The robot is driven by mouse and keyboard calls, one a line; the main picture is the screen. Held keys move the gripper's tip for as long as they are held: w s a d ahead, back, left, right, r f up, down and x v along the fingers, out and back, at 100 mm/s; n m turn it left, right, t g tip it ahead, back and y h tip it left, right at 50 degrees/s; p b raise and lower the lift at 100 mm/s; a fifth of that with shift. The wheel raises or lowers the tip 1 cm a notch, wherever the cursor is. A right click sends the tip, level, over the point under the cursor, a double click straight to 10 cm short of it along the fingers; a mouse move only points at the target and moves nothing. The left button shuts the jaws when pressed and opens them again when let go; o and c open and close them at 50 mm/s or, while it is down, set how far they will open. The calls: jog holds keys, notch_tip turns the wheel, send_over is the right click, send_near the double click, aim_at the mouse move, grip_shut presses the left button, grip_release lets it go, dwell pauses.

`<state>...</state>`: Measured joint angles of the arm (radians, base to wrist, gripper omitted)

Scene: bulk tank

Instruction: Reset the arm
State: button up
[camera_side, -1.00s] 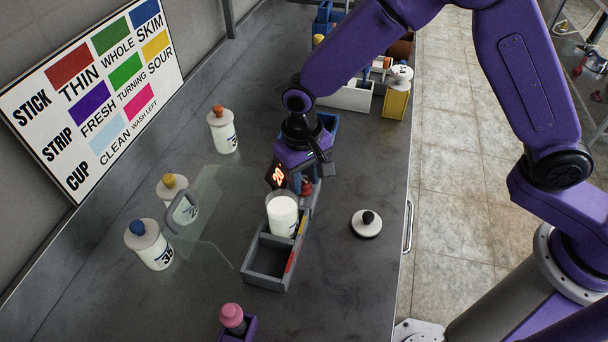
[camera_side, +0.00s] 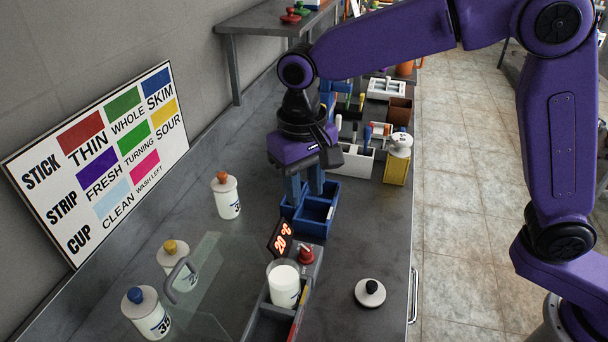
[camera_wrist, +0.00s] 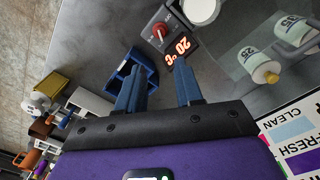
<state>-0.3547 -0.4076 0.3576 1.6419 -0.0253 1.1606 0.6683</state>
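My gripper (camera_side: 305,198) is purple and black with two blue fingers. It hangs in the air with fingers pointing down, near the blue bin (camera_side: 318,208) in the side view. In the wrist view my gripper (camera_wrist: 160,80) shows its fingers well apart with nothing between them. The clear cup of white liquid (camera_side: 284,286) stands by the red 20 °C display (camera_side: 282,242) and a red knob (camera_side: 306,254), in front of my gripper. The display (camera_wrist: 180,47) and blue bin (camera_wrist: 140,65) lie beyond the fingers in the wrist view.
Jars with orange (camera_side: 227,196), yellow (camera_side: 177,264) and blue (camera_side: 146,314) stoppers stand left, by a clear panel (camera_side: 206,275). A black-knobbed lid (camera_side: 370,292) lies right. A yellow container (camera_side: 397,160) and white rack (camera_side: 352,160) stand behind. A colour chart (camera_side: 98,160) leans left.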

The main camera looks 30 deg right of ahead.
jog(key=shift+r, duration=0.9)
jog(key=s+d+f+n, duration=0.2)
jog(key=s+d+n, duration=0.3)
jog(key=s+d, duration=0.7)
jog(key=s+d+f+n, duration=0.2)
jog(key=s+d+n, duration=0.4)
jog(key=s+d, duration=0.6)
jog(key=shift+d+f+y, duration=0.25)
jog(key=shift+d+y, duration=0.15)
jog(key=shift+d, duration=0.2)
